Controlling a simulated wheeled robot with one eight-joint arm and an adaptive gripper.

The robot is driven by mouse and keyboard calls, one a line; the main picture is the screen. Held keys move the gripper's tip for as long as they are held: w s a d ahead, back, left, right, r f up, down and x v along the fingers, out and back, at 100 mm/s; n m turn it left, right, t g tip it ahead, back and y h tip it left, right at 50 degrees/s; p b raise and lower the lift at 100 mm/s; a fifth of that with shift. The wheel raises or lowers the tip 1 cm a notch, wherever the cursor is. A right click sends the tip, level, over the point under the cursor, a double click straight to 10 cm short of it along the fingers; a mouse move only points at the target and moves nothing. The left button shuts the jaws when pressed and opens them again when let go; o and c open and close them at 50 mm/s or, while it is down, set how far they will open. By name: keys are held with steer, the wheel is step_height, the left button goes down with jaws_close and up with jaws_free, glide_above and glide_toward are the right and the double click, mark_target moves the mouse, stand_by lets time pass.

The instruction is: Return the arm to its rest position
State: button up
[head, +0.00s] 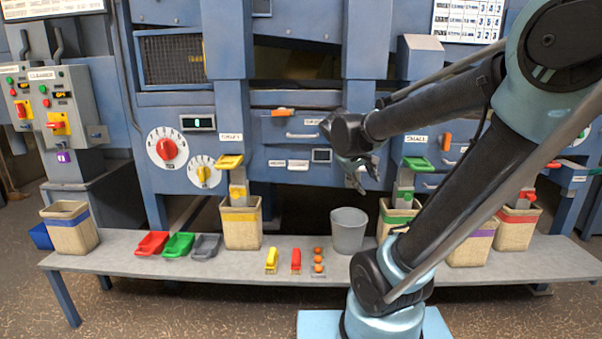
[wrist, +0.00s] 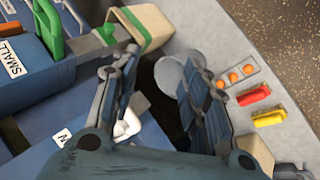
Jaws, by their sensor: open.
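My arm rises from its base at the lower right of the head view and reaches up, then left. My gripper (head: 362,180) hangs above and just behind the grey bucket (head: 349,232), pointing down. Its two fingers are apart with nothing between them. In the wrist view my gripper (wrist: 160,95) shows both dark fingers spread, with the grey bucket (wrist: 172,76) partly hidden behind the right finger. The bucket stands upright on the grey bench (head: 200,262).
Red (head: 152,244), green (head: 179,245) and grey scoops lie on the bench. Yellow (head: 271,260) and red brushes lie beside a strip of orange balls (head: 318,260). Several sacks stand under the spouts, including a yellow-banded sack (head: 241,226). The blue machine (head: 290,130) stands close behind my gripper.

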steer(key=s+a+f+m+g+y, duration=0.1)
steer(key=s+f+m+y, duration=0.1)
steer(key=s+f, duration=0.4)
steer(key=s+f+m+g+y, duration=0.1)
steer(key=s+f, duration=0.5)
steer(key=s, duration=0.6)
steer(key=shift+s+a+f+m+g+y, duration=0.35)
steer(key=shift+m+y, duration=0.45)
steer(key=shift+y, duration=0.4)
steer(key=shift+w+f, duration=0.3)
steer(key=shift+w, duration=0.25)
steer(key=shift+s, duration=0.1)
steer(key=shift+c, duration=1)
